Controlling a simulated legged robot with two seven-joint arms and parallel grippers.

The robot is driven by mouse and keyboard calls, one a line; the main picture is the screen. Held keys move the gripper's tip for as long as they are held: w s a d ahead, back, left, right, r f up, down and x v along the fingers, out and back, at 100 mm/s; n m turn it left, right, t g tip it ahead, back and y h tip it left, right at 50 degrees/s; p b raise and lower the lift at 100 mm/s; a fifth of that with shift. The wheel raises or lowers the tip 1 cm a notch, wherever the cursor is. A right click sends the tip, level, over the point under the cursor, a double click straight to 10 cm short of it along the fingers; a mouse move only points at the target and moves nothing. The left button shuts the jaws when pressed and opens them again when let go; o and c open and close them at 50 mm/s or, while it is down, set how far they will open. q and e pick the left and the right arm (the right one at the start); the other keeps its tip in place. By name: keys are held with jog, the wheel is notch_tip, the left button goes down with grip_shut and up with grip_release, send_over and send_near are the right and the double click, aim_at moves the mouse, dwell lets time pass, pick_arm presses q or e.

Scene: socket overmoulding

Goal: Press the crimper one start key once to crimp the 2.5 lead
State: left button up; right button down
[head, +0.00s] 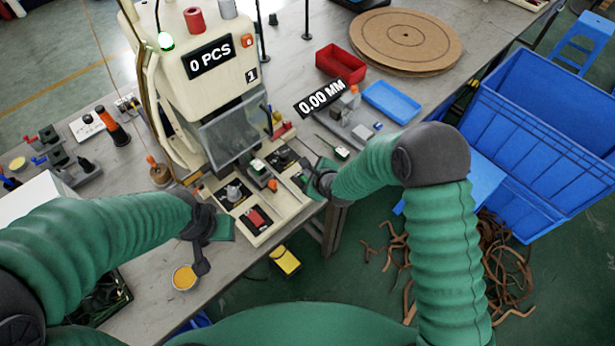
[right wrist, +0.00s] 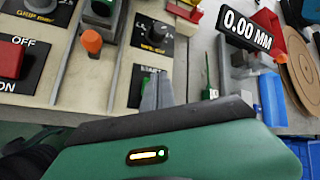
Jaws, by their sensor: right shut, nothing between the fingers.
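The crimper one (head: 215,75) is the cream machine with a "0 PCS" display and a "1" label. Its base panel carries knobs and a red switch (head: 257,218). In the right wrist view a black plate with a partly covered "START" label (right wrist: 150,71) shows, with a bit of green beside my fingers. My right gripper (right wrist: 157,92) is shut and empty, its fingertips over that plate; touching or apart is not clear. It also shows in the head view (head: 312,180). My left gripper (head: 203,240) is above the table's front edge; its fingers are unclear. I cannot identify the 2.5 lead.
Right of the crimper are a gauge showing "0.00 MM" (head: 320,98), a red bin (head: 340,64), a blue tray (head: 392,101) and a round brown board (head: 406,38). A blue crate (head: 535,140) stands beyond the table.

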dwell(0.7)
jog(key=shift+f, duration=0.35)
jog(key=shift+f+b, duration=0.55)
jog(key=shift+b, duration=0.15)
dwell(0.3)
dwell(0.4)
jog(key=shift+r+p, duration=0.75)
jog(key=shift+r, duration=0.25)
notch_tip(320, 180, up, 5)
jog(key=p, duration=0.4)
